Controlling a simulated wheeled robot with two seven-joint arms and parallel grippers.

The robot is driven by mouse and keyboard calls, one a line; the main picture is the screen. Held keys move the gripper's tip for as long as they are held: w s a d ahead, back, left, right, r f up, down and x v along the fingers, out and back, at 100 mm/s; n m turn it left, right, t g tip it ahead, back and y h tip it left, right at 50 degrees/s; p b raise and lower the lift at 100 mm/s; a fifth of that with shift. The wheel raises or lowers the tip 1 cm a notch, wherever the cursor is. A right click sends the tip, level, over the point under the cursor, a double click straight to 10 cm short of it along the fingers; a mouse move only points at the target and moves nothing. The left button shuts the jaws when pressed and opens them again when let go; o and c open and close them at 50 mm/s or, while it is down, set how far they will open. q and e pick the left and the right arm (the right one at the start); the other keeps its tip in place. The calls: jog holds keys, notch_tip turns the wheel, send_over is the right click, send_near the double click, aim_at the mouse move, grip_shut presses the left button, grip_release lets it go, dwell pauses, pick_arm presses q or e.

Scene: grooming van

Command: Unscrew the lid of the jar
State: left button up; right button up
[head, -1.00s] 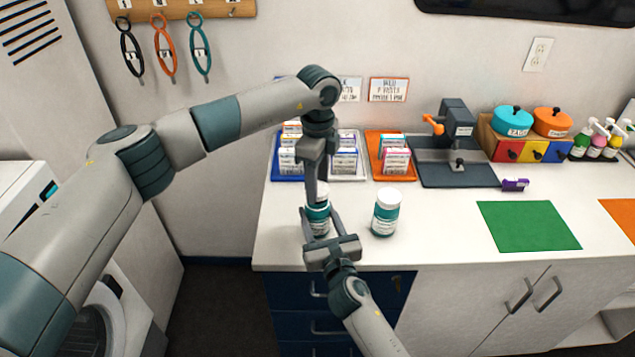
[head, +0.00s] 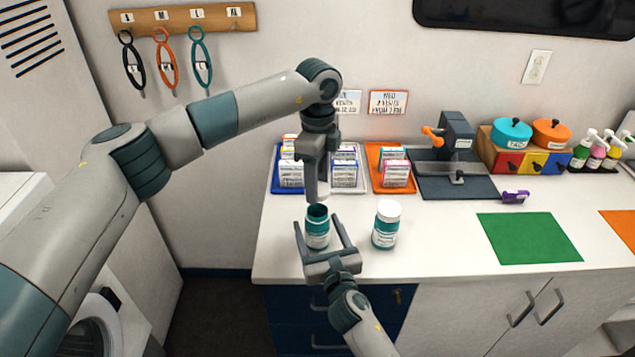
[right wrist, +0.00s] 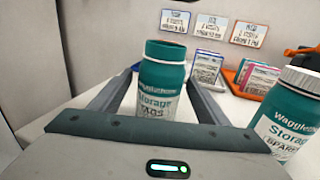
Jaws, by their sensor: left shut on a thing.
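The jar (head: 317,232) is teal with a white label and stands upright on the counter. Its mouth is dark and uncovered; in the right wrist view the jar (right wrist: 160,88) shows a bare teal rim. My left gripper (head: 318,190) is just above the jar, pointing down, shut on the white lid (head: 323,199), which is mostly hidden by the fingers. My right gripper (head: 317,220) is open, with one finger on each side of the jar and gaps between them.
A second teal jar with a white lid (head: 386,224) stands close to the right. Trays of small boxes, blue (head: 274,182) and orange (head: 374,183), are behind. A green mat (head: 528,238) lies farther right. The counter between is mostly clear.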

jog(key=shift+s, duration=0.1)
pick_arm(q)
jog(key=shift+f+b, duration=0.75)
jog(key=shift+b, duration=0.05)
pick_arm(e)
jog(key=v, duration=1)
jog(key=shift+s, duration=0.15)
pick_arm(q)
jog(key=shift+f, duration=0.1)
pick_arm(e)
jog(key=shift+s+d, duration=0.25)
jog(key=shift+s, duration=0.45)
